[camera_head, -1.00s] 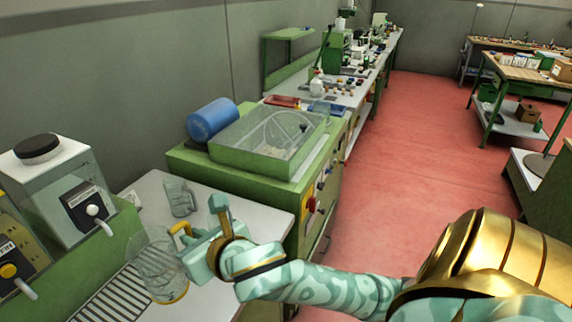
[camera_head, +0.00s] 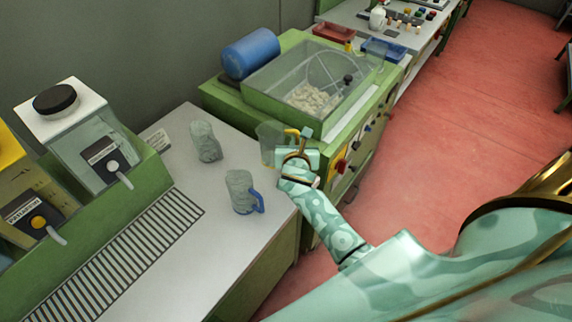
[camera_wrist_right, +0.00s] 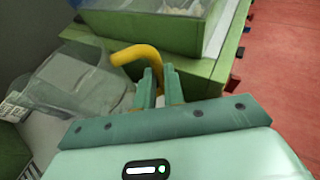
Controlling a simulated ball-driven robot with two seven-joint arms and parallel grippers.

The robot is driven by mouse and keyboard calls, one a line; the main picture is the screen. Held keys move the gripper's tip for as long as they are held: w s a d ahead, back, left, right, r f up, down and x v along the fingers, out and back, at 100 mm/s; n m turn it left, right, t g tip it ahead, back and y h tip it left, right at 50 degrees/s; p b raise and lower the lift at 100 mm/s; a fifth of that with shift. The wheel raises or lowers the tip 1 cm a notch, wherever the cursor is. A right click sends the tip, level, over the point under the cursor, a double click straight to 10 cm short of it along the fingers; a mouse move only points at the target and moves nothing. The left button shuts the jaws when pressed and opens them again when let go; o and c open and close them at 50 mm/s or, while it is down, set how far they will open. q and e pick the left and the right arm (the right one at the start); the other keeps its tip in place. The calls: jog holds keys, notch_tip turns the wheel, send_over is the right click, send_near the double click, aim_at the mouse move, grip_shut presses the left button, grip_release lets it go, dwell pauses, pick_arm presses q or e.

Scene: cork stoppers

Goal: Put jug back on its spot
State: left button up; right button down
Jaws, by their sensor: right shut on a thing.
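A clear jug (camera_head: 268,146) with a yellow handle (camera_head: 291,133) is at the right end of the grey counter, close to the green machine. My right gripper (camera_head: 300,140) is shut on the yellow handle. In the right wrist view the fingers (camera_wrist_right: 155,85) close on that handle (camera_wrist_right: 135,53), and the clear jug body (camera_wrist_right: 80,80) shows to the left. I cannot tell whether its base touches the counter. A jug with a blue handle (camera_head: 240,190) and another clear vessel (camera_head: 205,142) stand on the counter. My left gripper is out of view.
Dispensers with taps (camera_head: 100,155) and a slatted drip grate (camera_head: 130,260) are at the left. The green machine (camera_head: 310,95) with a blue cylinder (camera_head: 250,53) is behind the jug. The front middle of the counter (camera_head: 215,255) is clear.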

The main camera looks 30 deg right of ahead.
jog(key=shift+w+f+b, duration=0.1)
jog(key=shift+f+b, duration=1.25)
jog(key=shift+f, duration=2)
jog(key=shift+f, duration=0.2)
jog(key=c, duration=1.5)
grip_release()
